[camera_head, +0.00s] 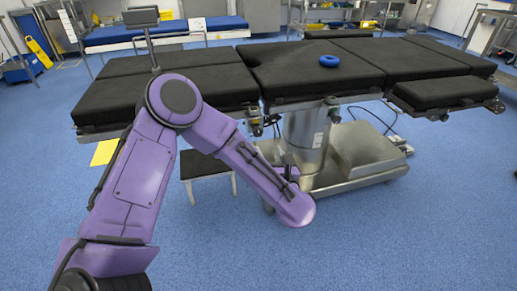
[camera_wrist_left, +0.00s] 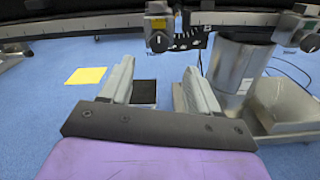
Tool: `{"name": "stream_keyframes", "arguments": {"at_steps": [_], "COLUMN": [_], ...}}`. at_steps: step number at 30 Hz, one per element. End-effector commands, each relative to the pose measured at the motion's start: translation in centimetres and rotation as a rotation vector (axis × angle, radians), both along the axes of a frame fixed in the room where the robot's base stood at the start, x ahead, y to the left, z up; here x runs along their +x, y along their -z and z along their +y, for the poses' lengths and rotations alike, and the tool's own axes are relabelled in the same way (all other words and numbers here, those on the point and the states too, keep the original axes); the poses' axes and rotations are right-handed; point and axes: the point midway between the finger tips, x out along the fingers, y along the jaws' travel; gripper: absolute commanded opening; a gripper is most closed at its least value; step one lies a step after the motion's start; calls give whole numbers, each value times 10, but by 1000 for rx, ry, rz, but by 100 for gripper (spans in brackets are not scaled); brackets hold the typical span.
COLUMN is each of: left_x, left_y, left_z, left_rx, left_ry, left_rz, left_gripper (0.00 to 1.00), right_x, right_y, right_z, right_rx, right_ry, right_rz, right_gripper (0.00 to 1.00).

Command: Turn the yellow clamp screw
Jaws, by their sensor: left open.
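A clamp with a round knob (camera_wrist_left: 160,40) hangs on the table's side rail in the left wrist view, beyond my fingers. Another clamp (camera_wrist_left: 308,40) is at the right edge.
The black-padded operating table (camera_head: 210,78) spans the view, with a blue ring (camera_head: 329,61) on top. Its metal column (camera_head: 306,135) and wide base (camera_head: 355,160) stand below. A small dark stool (camera_head: 203,163) and a yellow floor patch (camera_head: 104,152) are nearby.

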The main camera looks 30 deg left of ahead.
Motion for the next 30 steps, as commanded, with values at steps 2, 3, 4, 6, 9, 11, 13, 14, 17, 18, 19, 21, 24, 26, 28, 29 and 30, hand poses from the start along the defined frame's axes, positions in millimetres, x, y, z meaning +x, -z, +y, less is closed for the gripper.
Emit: {"name": "stream_keyframes", "arguments": {"at_steps": [2,3,4,6,9,11,13,14,17,18,19,21,24,26,28,29,30], "left_x": [7,12,16,27,41,48,56,58,63,64,64,64,64,64,64,64,64], "left_y": [-2,-2,-2,-2,-1,-1,-1,-1,-1,-1,-1,-2,-2,-1,-1,-1,-1], "left_z": [10,17,22,35,52,60,68,70,76,76,77,77,76,76,76,76,76], "left_rx": [-8,-6,-5,-4,-3,-1,0,0,1,2,2,2,2,2,2,3,3], "left_ry": [-9,-10,-8,-8,-8,-6,-3,-3,-2,0,0,1,1,1,1,1,1], "left_rz": [-6,-4,-4,-3,0,1,2,2,3,4,4,5,5,5,5,5,5], "left_gripper": [61,61,61,61,61,61,61,61,61,61,61,61,61,48,25,16,5], "right_x": [0,0,0,0,0,0,0,0,0,0,0,0,0,0,0,0,0], "right_y": [-2,-2,-2,-1,1,1,2,2,3,3,3,3,3,3,3,3,3], "right_z": [0,0,0,0,0,0,0,0,0,0,0,0,0,0,0,0,0], "right_rx": [-1,-1,-1,-1,-1,-1,-1,-1,-1,-1,-1,-1,0,0,0,0,0], "right_ry": [0,0,0,0,0,0,0,0,0,0,0,0,0,0,0,0,0], "right_rz": [-1,-1,-1,-1,-1,-1,-1,-1,-1,-1,-1,-1,0,0,0,0,0], "right_gripper": [43,43,43,43,43,43,43,43,43,43,43,43,43,43,43,43,43]}}
